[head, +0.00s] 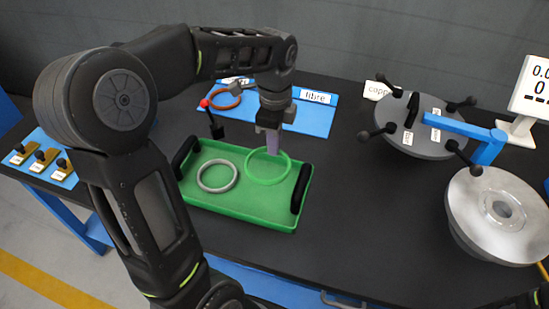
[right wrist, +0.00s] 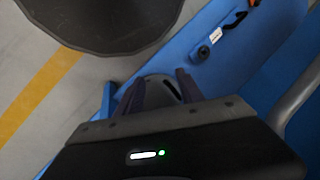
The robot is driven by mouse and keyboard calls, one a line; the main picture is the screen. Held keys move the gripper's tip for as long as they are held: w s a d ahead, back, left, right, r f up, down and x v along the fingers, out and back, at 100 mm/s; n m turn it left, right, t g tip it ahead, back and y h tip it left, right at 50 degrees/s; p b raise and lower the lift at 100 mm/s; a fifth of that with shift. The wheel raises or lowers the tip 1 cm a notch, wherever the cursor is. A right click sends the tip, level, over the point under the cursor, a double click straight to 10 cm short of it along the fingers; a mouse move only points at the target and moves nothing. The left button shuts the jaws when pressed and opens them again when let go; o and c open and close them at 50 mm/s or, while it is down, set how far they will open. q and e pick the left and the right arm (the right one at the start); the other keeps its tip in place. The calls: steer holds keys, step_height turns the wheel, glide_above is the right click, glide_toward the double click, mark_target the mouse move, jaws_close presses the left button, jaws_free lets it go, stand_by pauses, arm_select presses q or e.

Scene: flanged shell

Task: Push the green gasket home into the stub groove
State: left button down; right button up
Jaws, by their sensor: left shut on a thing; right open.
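The green gasket (head: 289,168) is a thin ring over the right half of the green tray (head: 245,217) in the head view. My left gripper (head: 272,150) points down at its far edge and is shut on it. I cannot tell whether the ring still touches the tray floor. The stub (head: 502,209) appears as a round opening with a pale rim in the middle of the silver flanged shell (head: 470,215) at the right. Its groove is too small to make out. My right gripper (right wrist: 158,88) is open and empty in the right wrist view, near a blue bench part.
A grey ring (head: 204,184) lies in the tray's left half. A dark cover with knobs (head: 405,140) on a blue arm (head: 455,124) stands behind the shell. A blue mat (head: 312,120) holds a reddish ring (head: 211,100). The black table between tray and shell is clear.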

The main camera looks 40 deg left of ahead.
arm_select(q)
step_height(320, 180, up, 8)
steer(key=shift+r, duration=0.1)
stand_by(0.8)
